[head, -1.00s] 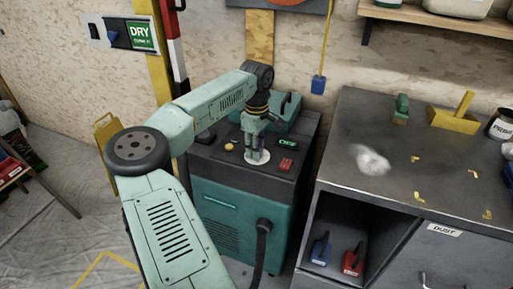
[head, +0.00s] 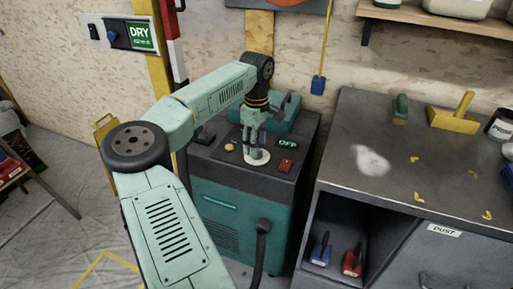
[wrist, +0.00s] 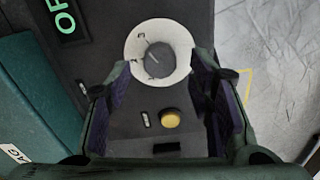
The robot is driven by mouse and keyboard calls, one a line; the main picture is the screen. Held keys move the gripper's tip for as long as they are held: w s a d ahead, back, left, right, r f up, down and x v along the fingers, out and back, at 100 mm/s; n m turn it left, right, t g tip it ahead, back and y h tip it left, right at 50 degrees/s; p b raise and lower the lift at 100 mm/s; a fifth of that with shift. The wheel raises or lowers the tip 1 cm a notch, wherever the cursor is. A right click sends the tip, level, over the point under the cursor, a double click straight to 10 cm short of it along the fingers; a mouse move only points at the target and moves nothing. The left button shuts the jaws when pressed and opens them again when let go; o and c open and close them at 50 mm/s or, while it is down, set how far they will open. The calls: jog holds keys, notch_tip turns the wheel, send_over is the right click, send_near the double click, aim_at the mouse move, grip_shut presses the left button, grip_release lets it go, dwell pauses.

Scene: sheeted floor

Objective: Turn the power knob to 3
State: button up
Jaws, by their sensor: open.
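The power knob (wrist: 159,60) is a dark round knob on a white dial plate (wrist: 176,33), with a small pale pointer line. The dial's marks are too small to read surely. The plate (head: 257,158) also shows on top of the teal machine (head: 230,205) in the head view, where my gripper hides the knob. My gripper (wrist: 162,70) is open and empty, pointing down over the dial. In the wrist view the knob lies between the fingertips, slightly beyond them; I cannot tell whether they touch it. In the head view my gripper (head: 253,152) stands upright over the plate.
A yellow button (wrist: 170,118) sits near the dial. A green display reading OFF (head: 288,144) and a red switch (head: 286,165) are on the same panel. A teal box (head: 280,117) stands behind. A grey workbench (head: 345,125) is at the right.

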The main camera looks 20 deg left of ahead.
notch_tip(320, 180, up, 10)
jog(key=shift+f, duration=0.15)
dwell(0.5)
